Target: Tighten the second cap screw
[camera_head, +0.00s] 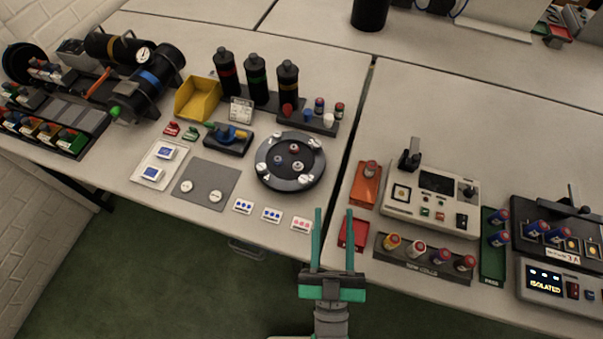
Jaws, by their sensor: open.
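A round dark disc (267,179), likely the cap, lies on the table left of the table seam. White numbered round pieces sit around its rim, and a "4" is readable at its lower left. Small red, blue and pale pieces stand near its middle. Which piece is the second cap screw I cannot tell. My gripper (334,211) has two teal fingers set wide apart with nothing between them. It is at the front edge of the table, to the lower right of the disc and apart from it.
A grey mat (205,173) with two pale round pieces lies left of the disc. Small cards (271,214) lie in front. A red tray (353,234) and a rack of cells (425,262) stand to the right. Black bottles (256,80) and a yellow bin (198,99) stand behind.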

